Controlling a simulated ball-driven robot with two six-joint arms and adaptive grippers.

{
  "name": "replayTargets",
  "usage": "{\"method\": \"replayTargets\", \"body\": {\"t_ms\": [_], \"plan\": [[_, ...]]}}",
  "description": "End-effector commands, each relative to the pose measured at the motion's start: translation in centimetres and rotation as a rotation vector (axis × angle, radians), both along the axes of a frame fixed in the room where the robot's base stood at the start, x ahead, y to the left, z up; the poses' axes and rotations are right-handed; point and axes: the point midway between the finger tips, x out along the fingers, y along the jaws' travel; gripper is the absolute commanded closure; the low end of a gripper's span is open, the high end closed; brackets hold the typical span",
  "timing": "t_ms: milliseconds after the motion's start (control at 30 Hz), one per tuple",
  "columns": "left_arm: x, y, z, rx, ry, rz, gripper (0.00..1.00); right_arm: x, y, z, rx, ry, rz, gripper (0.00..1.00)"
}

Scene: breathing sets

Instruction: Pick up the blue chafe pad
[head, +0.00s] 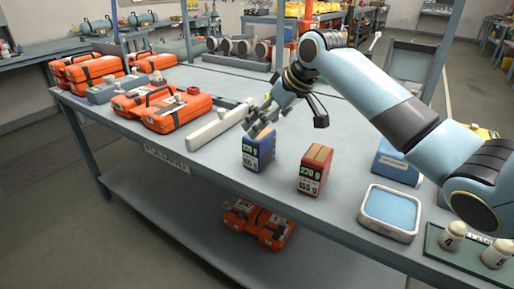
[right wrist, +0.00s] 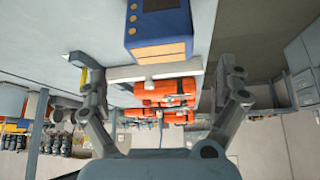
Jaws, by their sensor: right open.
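A blue block (head: 258,150) with a brown top and a printed weight label stands upright on the grey table; I take it as the blue chafe pad. A similar red block (head: 315,170) stands to its right. My right gripper (head: 262,116) is open and empty, just behind and above the blue block in the head view. In the right wrist view the blue block (right wrist: 158,30) shows at the top, ahead of the spread fingers (right wrist: 160,76) and apart from them. My left gripper is out of view.
A white-rimmed tray (head: 364,218) with a light blue inside stands at the front right. A pale bar (head: 215,128) lies left of the blue block. Orange cases (head: 178,111) stand on the left. The table in front of the two blocks is clear.

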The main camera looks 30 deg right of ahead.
Motion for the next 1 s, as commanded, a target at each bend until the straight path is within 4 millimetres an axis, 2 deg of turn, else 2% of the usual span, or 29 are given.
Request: {"method": "replayTargets", "body": {"t_ms": [167,433,533,733,767,1000], "plan": [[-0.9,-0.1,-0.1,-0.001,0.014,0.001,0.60,0.7,0.2,-1.3,0.001,0.001,0.000,0.00],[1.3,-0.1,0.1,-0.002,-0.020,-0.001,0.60,2.7,0.6,-4.8,0.001,0.001,0.000,0.00],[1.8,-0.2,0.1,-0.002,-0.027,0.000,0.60,3.1,0.6,-5.4,-0.001,0.000,-0.001,0.00],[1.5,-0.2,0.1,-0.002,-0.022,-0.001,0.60,3.1,0.6,-5.5,-0.002,0.000,0.000,0.00],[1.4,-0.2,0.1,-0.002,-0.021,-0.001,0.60,3.1,0.6,-5.5,-0.002,0.000,0.000,0.01],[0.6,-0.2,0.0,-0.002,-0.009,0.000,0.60,3.1,0.7,-5.5,-0.002,0.001,0.000,0.33]]}}
